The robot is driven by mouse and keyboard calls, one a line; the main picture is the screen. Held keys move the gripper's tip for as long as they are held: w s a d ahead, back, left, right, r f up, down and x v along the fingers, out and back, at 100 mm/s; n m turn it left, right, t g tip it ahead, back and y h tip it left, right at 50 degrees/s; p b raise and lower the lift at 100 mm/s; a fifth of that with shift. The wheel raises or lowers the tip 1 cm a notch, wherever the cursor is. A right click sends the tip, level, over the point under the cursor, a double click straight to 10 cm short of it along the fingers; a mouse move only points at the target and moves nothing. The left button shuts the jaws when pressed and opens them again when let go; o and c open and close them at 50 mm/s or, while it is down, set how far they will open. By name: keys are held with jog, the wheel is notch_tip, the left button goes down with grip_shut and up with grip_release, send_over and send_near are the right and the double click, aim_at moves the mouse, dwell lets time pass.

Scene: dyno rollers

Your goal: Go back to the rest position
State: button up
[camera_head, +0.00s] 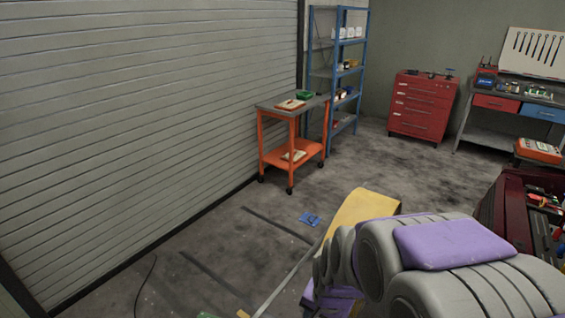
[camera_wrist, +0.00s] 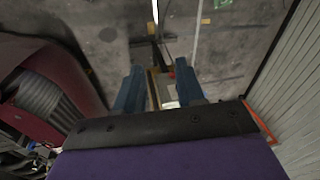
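My gripper (camera_wrist: 159,72) shows in the wrist view, with two blue fingers standing apart in front of a black plate. It looks open. A narrow grey and tan thing (camera_wrist: 160,92) shows in the gap between the fingers. I cannot tell whether it is lower down or near them, and I see no clear contact. In the head view my grey and purple arm reaches in from the lower right; the fingers are hidden there.
An orange cart (camera_head: 291,151) and a blue shelf (camera_head: 324,82) stand by the roller shutter (camera_head: 140,100). A red drawer cabinet (camera_head: 421,104) is at the back. A yellow panel (camera_head: 362,207) lies beyond my arm. A dark red tool chest (camera_head: 516,207) is close at right. The middle floor is mostly clear.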

jog(key=s+d+r+n+g, duration=0.2)
jog(key=s+d+r+n, duration=0.1)
jog(key=s, duration=0.8)
jog(key=s+d+r+n+g+h, duration=0.1)
jog(key=s+r, duration=0.4)
jog(key=s, duration=0.6)
jog(key=shift+s+d+n+g, duration=0.3)
jog(key=shift+d+n+g, duration=0.1)
jog(key=shift+d+n, duration=0.6)
